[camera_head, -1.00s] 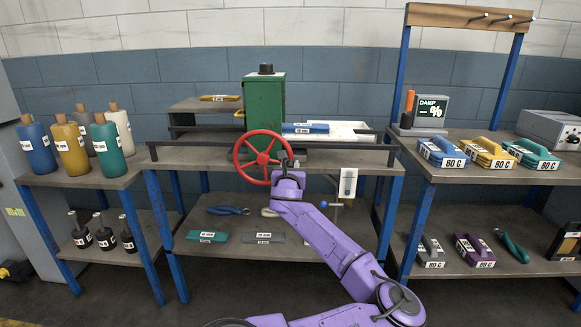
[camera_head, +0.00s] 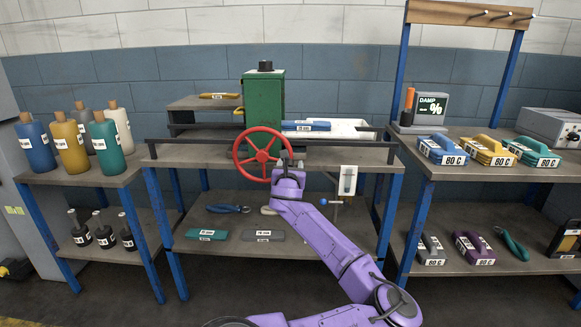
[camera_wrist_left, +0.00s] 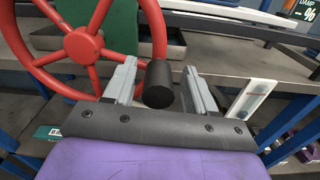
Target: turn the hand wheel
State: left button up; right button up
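The red hand wheel (camera_head: 262,154) is mounted upright in front of the green machine housing (camera_head: 264,98) on the middle bench. In the left wrist view the red wheel (camera_wrist_left: 84,45) fills the upper left, with a black handle knob (camera_wrist_left: 159,84) at its right rim. My left gripper (camera_head: 291,163) is at the wheel's lower right. In the wrist view the left gripper's (camera_wrist_left: 160,80) two grey fingers are apart, one on each side of the knob, with a visible gap at least on the right. My right gripper is not in view.
A dark rail (camera_head: 340,143) runs along the bench front. A white tag (camera_head: 348,180) hangs right of my gripper. Bottles (camera_head: 72,148) stand on the left table, and labelled blocks (camera_head: 490,150) lie on the right bench. Tools lie on the lower shelf (camera_head: 230,245).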

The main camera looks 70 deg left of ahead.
pick_arm(q)
jog(key=v, duration=1)
jog(key=shift+d, duration=0.25)
jog(key=shift+s, duration=0.1)
